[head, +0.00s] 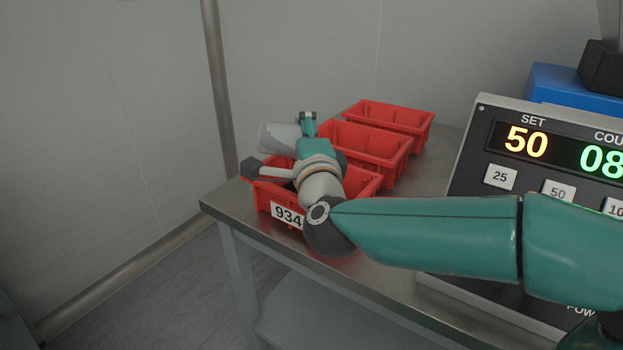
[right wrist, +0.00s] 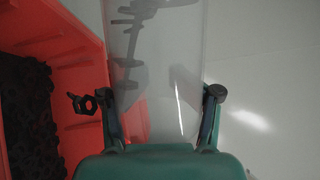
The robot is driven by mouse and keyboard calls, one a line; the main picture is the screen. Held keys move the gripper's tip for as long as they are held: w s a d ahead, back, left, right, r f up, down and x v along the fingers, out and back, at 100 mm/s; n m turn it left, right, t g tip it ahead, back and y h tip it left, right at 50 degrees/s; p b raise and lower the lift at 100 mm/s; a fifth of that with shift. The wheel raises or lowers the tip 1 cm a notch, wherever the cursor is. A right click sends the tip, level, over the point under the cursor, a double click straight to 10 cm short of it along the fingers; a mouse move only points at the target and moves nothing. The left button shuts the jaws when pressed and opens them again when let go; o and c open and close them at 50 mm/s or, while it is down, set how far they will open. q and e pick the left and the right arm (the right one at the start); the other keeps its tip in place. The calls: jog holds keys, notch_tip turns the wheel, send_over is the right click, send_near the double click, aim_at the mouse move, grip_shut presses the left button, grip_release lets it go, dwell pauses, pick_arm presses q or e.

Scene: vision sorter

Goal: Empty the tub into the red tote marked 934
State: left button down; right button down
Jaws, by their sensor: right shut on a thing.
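The red tote marked 934 (head: 287,216) stands at the front left corner of the steel table. My right gripper (right wrist: 152,100) is shut on the clear tub (right wrist: 155,60). In the head view the tub (head: 277,137) is tipped on its side above the tote's back left part. No pile of parts shows in the tub; the dark shapes on its wall may be reflections. A heap of black parts (right wrist: 28,115) lies in a red tote in the right wrist view. One black nut (right wrist: 83,103) shows beside a finger; I cannot tell what it rests on. My left gripper is out of view.
Two more red totes stand behind, a middle one (head: 368,145) and a far one (head: 395,118). A counting machine with a display (head: 550,150) stands at the right, with a blue box (head: 565,88) behind it. The table edge (head: 235,220) lies close in front of the marked tote.

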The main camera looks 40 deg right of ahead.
jog(key=shift+s+d+r+m+h+b, duration=0.1)
jog(key=shift+r+m+h+b, duration=0.05)
jog(key=shift+r+m+b, duration=0.35)
jog(key=shift+s+d+r+m+h+b, duration=0.15)
jog(key=shift+r+m+b, duration=0.1)
jog(key=shift+m+b, duration=0.3)
dwell(0.4)
jog(key=n+p, duration=0.1)
jog(key=p, duration=0.1)
jog(key=f+n+p, duration=0.1)
jog(key=n+p, duration=0.1)
jog(key=w+a+n+y+p, duration=0.1)
jog(key=p, duration=0.2)
jog(key=shift+f, duration=0.4)
jog(key=shift+n+g+p, duration=0.3)
jog(key=shift+n+p, duration=0.05)
jog(key=shift+p, duration=0.25)
jog(key=n+p, duration=0.1)
jog(key=p, duration=0.2)
jog(key=w+a+r+n+p, duration=0.1)
jog(key=p, duration=0.2)
jog(key=shift+w+a+r+g+y+p, duration=0.1)
jog(key=shift+a+r+g+y+p, duration=0.05)
jog(key=shift+r+g+y+p, duration=0.2)
jog(key=w+a+r+n+g+h+p, duration=0.1)
jog(key=w+a+n+g+p, duration=0.3)
jog(key=n+p, duration=0.8)
jog(key=shift+w+a+g+h+p, duration=0.35)
jog(key=shift+w+a+p, duration=0.6)
jog(key=shift+p, duration=4.45)
